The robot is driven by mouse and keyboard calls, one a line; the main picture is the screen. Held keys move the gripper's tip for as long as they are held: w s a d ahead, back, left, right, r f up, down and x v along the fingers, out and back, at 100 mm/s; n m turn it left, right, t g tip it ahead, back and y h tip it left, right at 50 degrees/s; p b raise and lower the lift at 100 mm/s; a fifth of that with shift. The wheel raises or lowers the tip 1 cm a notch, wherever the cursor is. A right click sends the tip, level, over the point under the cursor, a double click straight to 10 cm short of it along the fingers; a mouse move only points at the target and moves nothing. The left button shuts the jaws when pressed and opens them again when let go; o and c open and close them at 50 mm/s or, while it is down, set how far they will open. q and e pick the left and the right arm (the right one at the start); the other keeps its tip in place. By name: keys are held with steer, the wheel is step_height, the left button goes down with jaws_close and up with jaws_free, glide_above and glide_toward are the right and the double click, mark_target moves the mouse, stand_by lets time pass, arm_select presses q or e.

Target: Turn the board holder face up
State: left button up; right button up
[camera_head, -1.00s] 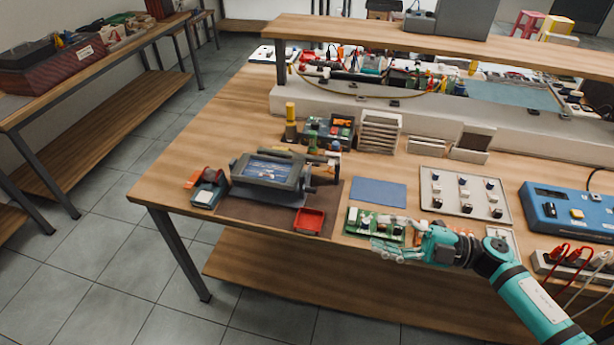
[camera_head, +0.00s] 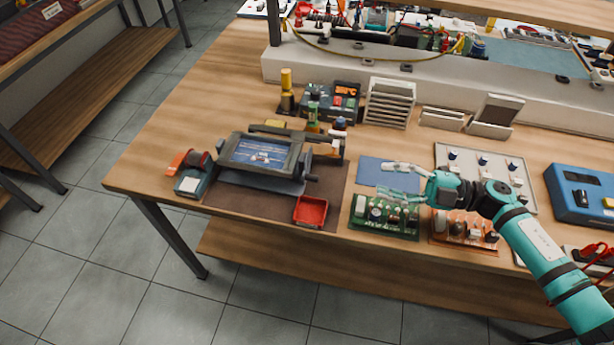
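The board holder (camera_head: 298,160) is a grey frame with a dark-blue board (camera_head: 260,153) in it, and a knob on its right side. It stands on a brown mat (camera_head: 225,202) at the left of the bench. The board's printed face shows towards me, tilted back. My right gripper (camera_head: 392,180) is over the blue pad (camera_head: 372,164), to the right of the holder and apart from it. Its fingers are spread and nothing shows between them. My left gripper is not in view.
A red tray (camera_head: 310,211) lies in front of the holder. A red-and-teal tool (camera_head: 194,173) is at its left. Bottles (camera_head: 313,115) and a yellow-handled tool (camera_head: 287,92) stand behind. A green circuit board (camera_head: 384,216) lies below my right gripper.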

mark_target(305, 179)
steer(key=f+b, duration=0.1)
steer(key=f, duration=0.1)
steer(key=f+b, duration=0.2)
steer(key=shift+w+f+b, duration=0.2)
steer(key=shift+f+b, duration=0.1)
steer(key=shift+f, duration=0.05)
steer(key=shift+w+a+r, duration=0.1)
steer(key=shift+a+r, duration=0.05)
steer(key=shift+a, duration=0.25)
steer(key=p+x, duration=0.4)
steer(key=x, duration=1.2)
steer(key=shift+a, duration=0.35)
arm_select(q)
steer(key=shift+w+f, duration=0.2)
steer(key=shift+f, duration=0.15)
arm_select(e)
steer(key=shift+f, duration=0.2)
jaws_close()
steer(key=shift+f, duration=0.1)
